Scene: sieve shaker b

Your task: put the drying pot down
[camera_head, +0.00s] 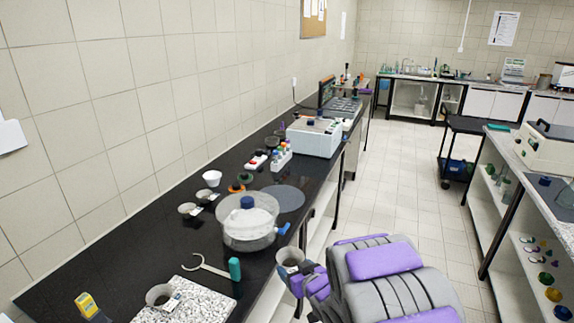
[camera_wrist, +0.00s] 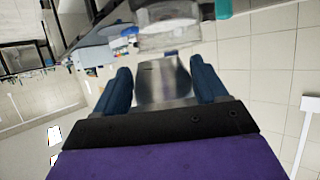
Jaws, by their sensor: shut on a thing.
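The drying pot is a small metal cup (camera_head: 290,256) in the head view, just off the front edge of the black bench. My gripper (camera_head: 297,273) is shut on it and partly covers it. In the wrist view the metal pot (camera_wrist: 163,84) sits between the two blue fingers of my gripper (camera_wrist: 165,88). The pot appears to be held in the air, apart from the bench (camera_head: 120,260). Its underside is hidden in the head view.
A clear round vessel with a blue knob (camera_head: 249,222) stands beside the pot. A granite slab (camera_head: 205,302) bears a labelled metal cup (camera_head: 160,295). A grey disc (camera_head: 286,198) and a white machine (camera_head: 315,136) stand further back.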

